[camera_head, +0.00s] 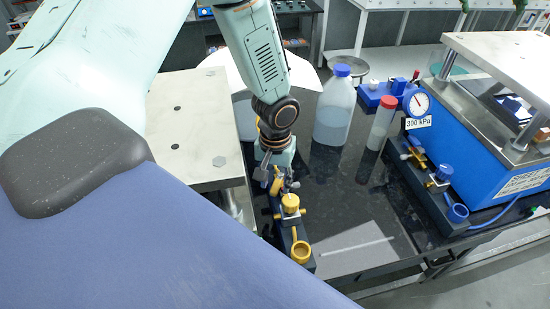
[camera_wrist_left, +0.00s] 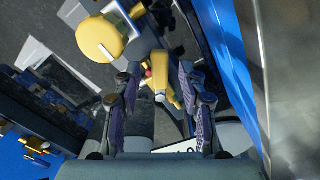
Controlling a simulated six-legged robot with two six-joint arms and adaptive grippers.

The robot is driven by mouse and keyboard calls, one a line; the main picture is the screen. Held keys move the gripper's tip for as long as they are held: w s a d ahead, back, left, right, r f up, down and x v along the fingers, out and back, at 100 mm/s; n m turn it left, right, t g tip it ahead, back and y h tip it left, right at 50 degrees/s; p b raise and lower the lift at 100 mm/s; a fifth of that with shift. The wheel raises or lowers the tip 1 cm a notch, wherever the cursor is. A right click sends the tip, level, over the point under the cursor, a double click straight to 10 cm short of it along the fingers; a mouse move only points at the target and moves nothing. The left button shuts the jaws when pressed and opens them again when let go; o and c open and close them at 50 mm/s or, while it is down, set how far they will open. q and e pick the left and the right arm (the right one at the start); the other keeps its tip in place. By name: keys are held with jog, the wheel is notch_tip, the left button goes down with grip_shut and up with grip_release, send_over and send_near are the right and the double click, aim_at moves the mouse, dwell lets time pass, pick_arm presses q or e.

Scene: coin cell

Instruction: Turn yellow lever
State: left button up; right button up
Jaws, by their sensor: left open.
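The yellow lever (camera_head: 276,187) is on a dark fixture block (camera_head: 302,256) beside the left steel plate. In the head view it is partly hidden by my left gripper (camera_head: 268,172), which points down just over it. In the left wrist view the yellow lever (camera_wrist_left: 166,82) lies between the two fingers of my left gripper (camera_wrist_left: 160,88). The fingers are spread and stand on either side of it; I cannot tell whether either one touches it. My right gripper is in neither view.
A round yellow knob (camera_head: 290,203) and a yellow cup (camera_head: 301,251) sit nearby on the same block. A blue-capped bottle (camera_head: 335,112) and a red-capped bottle (camera_head: 382,125) stand behind. A blue press (camera_head: 470,160) with a gauge is at the right. The dark bench between is mostly clear.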

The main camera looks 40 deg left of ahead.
aim_at(275, 187)
pick_arm(q)
notch_tip(275, 187, up, 11)
jog(key=shift+r, duration=0.15)
jog(key=shift+o, duration=0.4)
